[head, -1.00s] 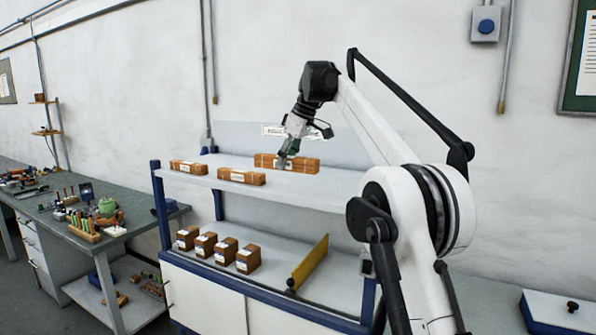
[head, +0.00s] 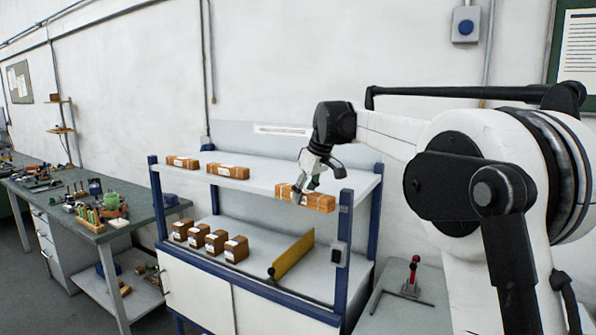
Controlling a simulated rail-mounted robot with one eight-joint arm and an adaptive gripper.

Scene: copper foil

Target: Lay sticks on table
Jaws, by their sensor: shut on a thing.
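My gripper (head: 303,187) is shut on a long brown block with a pale label (head: 319,202), likely one of the wooden sticks. It holds the block at the front right of the shelf unit's upper shelf (head: 262,179); I cannot tell whether the block clears the shelf. A grey-green workbench table (head: 150,212) stands at the left.
Several brown boxes (head: 236,249) stand on the lower shelf beside a yellow divider (head: 292,255). A blue post (head: 343,240) rises at the shelf unit's front right. The left bench carries tools and a green object (head: 111,201). A grey surface with a red-handled tool (head: 412,277) is at right.

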